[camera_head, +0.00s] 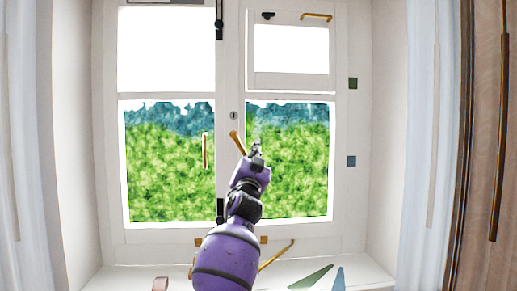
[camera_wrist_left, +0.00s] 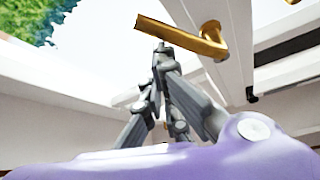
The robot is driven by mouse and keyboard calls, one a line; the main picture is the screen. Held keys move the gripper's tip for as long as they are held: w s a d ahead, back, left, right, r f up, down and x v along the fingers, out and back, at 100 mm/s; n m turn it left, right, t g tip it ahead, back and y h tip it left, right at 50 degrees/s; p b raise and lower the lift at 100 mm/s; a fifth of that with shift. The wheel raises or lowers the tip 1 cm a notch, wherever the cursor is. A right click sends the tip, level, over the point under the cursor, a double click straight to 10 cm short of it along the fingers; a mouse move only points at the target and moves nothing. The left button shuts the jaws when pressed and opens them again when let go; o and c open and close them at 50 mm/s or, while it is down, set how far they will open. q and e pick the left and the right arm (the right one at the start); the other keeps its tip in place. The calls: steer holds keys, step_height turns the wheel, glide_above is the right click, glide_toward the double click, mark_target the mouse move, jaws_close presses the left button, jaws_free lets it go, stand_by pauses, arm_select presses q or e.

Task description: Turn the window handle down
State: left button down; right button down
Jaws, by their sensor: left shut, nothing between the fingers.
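The brass window handle (camera_head: 237,143) sits on the white middle post of the window in the head view, tilted from upper left to lower right. My left gripper (camera_head: 257,148) is shut and empty, just to the right of the handle's lower end. In the left wrist view the brass handle (camera_wrist_left: 180,36) is a lever with a bend at its right end, where it meets the white frame. The closed fingertips (camera_wrist_left: 160,46) are just below the lever there. I cannot tell if they touch it. My right gripper is in neither view.
A small vent pane at upper right carries another brass handle (camera_head: 316,16). A long brass bar (camera_head: 277,255) is low at the window. A green wedge (camera_head: 311,278) and a blue wedge (camera_head: 339,280) lie on the sill. White side walls and curtains (camera_head: 415,150) flank the window.

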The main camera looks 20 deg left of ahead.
mark_target(246, 154)
arm_select(q)
steer(key=a+f, duration=0.1)
steer(key=s+a+f, duration=0.1)
steer(key=a, duration=0.1)
steer(key=shift+f+p, duration=0.3)
steer(key=shift+f, duration=0.05)
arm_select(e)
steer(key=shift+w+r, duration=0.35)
arm_select(q)
steer(key=shift+a, duration=0.1)
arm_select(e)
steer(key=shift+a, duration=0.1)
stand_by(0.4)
